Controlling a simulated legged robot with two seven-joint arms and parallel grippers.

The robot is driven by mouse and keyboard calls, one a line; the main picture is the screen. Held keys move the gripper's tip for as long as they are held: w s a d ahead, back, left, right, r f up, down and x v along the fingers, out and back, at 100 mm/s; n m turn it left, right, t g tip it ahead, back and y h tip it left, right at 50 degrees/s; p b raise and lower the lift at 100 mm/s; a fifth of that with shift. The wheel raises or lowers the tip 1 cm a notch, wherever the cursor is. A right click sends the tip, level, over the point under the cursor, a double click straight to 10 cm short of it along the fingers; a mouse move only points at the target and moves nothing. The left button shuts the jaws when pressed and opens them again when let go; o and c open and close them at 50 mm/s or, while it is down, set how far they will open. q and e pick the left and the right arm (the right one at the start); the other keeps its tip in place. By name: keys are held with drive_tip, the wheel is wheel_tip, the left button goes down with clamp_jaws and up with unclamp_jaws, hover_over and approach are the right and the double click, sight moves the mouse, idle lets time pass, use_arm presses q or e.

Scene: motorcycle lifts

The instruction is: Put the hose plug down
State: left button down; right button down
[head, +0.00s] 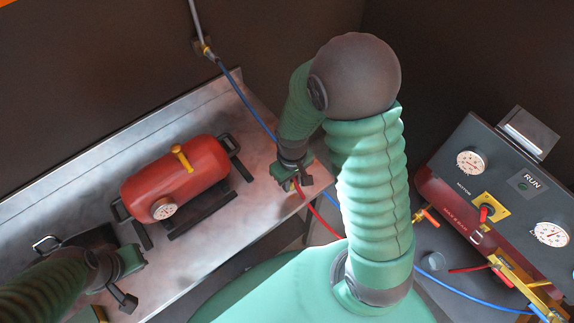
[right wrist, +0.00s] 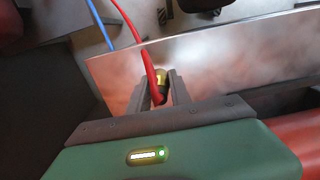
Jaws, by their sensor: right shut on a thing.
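The hose plug (right wrist: 161,80) has a brass-coloured end and a red hose (right wrist: 133,22) running from it. My right gripper (right wrist: 160,92) is shut on the hose plug, with a dark finger on each side of it. In the head view my right gripper (head: 291,181) is over the right end of the metal bench (head: 232,222), near its front edge, with a bit of red hose below it. I cannot tell whether the plug touches the bench. My left gripper (head: 133,281) is at the lower left over the bench, with its fingers apart and nothing between them.
A red tank (head: 178,178) with a gauge and yellow valve lies on the bench, left of my right gripper. A blue hose (head: 248,105) comes down from a wall fitting behind it. A control panel (head: 500,185) with gauges stands at the right. Bare bench lies before the tank.

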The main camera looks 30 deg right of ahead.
drive_tip(key=w+d, duration=0.1)
drive_tip(key=w, duration=0.1)
drive_tip(key=w+d+p, duration=0.1)
drive_tip(key=w, duration=0.4)
drive_tip(key=shift+w+d+f, duration=0.25)
drive_tip(key=shift+d+f, duration=0.1)
drive_tip(key=shift+d, duration=0.05)
drive_tip(key=f, duration=0.1)
drive_tip(key=f+p, duration=0.1)
drive_tip(key=f, duration=0.1)
drive_tip(key=shift+d+f, duration=0.2)
drive_tip(key=shift+d, duration=0.05)
drive_tip(key=shift+w+f, duration=0.1)
drive_tip(key=shift+f, duration=0.05)
drive_tip(key=shift+a+f, duration=0.15)
drive_tip(key=shift+f, duration=0.35)
drive_tip(key=c, duration=1.2)
unclamp_jaws()
drive_tip(key=shift+r, duration=0.1)
